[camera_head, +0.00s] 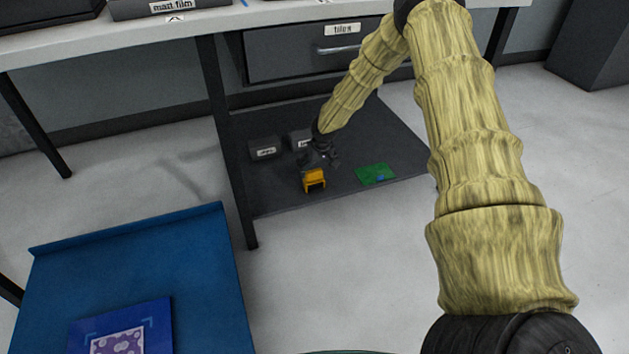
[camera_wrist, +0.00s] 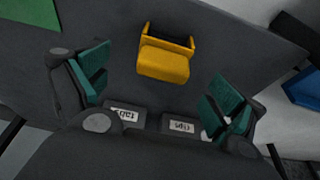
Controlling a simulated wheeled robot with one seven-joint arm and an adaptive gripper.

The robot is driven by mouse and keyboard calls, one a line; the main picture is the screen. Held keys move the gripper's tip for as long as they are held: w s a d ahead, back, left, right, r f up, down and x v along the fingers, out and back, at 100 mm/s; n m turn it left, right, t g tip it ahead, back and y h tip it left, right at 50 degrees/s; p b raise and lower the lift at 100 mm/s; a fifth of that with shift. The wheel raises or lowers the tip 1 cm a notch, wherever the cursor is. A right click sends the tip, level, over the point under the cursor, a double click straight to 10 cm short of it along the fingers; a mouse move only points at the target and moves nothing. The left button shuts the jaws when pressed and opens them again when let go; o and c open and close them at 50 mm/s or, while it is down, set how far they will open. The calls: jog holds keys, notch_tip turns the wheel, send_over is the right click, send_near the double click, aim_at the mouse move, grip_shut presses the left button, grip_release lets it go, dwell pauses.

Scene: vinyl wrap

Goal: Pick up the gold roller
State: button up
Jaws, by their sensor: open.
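The gold roller (camera_head: 314,180) sits on the dark lower shelf under the workbench, near the shelf's front edge. My gripper (camera_head: 319,161) is just behind and above the roller in the head view. In the wrist view my gripper (camera_wrist: 158,90) is open, its teal finger pads wide apart with nothing between them. The roller lies beyond the fingertips there, between them from side to side. I see no contact with it.
Two small dark labelled boxes (camera_head: 265,148) (camera_wrist: 180,124) stand behind the roller. A green sheet (camera_head: 376,174) with a small blue piece lies right of it. The drawer (camera_head: 300,52) is above the shelf; a table leg (camera_head: 228,140) is at left. A blue table (camera_head: 140,262) stands in front.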

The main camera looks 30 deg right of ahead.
aim_at(313, 176)
jog(key=shift+w+a+b+x, duration=0.15)
jog(key=shift+b+x, duration=0.6)
jog(key=shift+x, duration=0.55)
jog(key=shift+w+a+b+x, duration=0.15)
jog(key=shift+b+x, duration=0.6)
jog(key=shift+x, duration=0.55)
jog(key=shift+w+d+b+x, duration=0.1)
jog(key=shift+w+b+x, duration=0.1)
jog(key=shift+b+x, duration=0.85)
jog(key=shift+f+p, duration=0.1)
jog(key=shift+p, duration=0.25)
jog(key=c, duration=1.2)
